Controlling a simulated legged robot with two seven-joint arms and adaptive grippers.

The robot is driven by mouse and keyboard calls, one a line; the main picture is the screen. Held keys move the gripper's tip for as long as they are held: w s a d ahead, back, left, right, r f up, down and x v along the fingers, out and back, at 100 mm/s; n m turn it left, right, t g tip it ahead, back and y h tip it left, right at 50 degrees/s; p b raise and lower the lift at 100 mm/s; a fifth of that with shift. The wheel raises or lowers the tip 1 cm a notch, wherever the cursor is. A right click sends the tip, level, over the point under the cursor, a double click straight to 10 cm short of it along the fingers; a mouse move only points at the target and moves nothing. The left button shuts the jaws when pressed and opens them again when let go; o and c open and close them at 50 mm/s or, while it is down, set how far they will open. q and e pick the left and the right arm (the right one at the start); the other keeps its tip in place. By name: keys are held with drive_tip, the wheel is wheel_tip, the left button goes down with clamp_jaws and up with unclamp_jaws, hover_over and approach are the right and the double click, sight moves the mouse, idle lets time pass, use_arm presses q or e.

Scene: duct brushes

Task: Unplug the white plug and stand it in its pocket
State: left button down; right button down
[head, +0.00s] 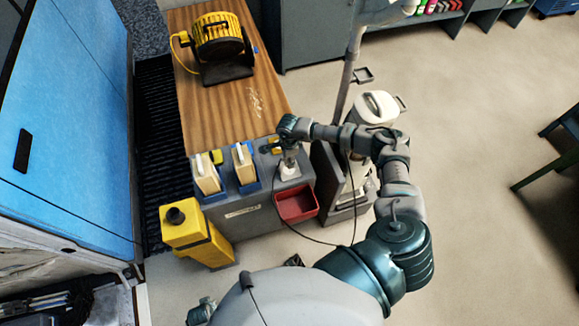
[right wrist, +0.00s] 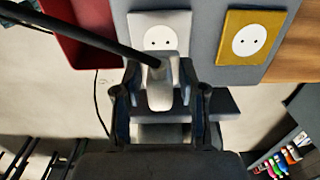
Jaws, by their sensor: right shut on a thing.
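The white plug (right wrist: 159,88) is between the fingers of my right gripper (right wrist: 158,104), which is shut on it. A black cable runs from the plug to the upper left of the wrist view. Behind the plug is a white socket plate (right wrist: 160,20), with both holes uncovered, so the plug looks out of it. In the head view my right gripper (head: 289,156) is over the grey panel's right end, and the plug is hard to make out there. I cannot tell which holder is the plug's pocket.
A yellow socket plate (right wrist: 232,52) is beside the white one. A red bin (head: 297,204) hangs on the grey panel (head: 243,218). Two blue holders (head: 215,195) carry pale blocks. A yellow fan (head: 219,38) stands on the wooden bench (head: 215,108). A yellow box (head: 196,237) stands in front.

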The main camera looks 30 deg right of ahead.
drive_tip(key=shift+r+p, duration=1.1)
drive_tip(key=shift+r, duration=0.45)
drive_tip(key=shift+f, duration=0.1)
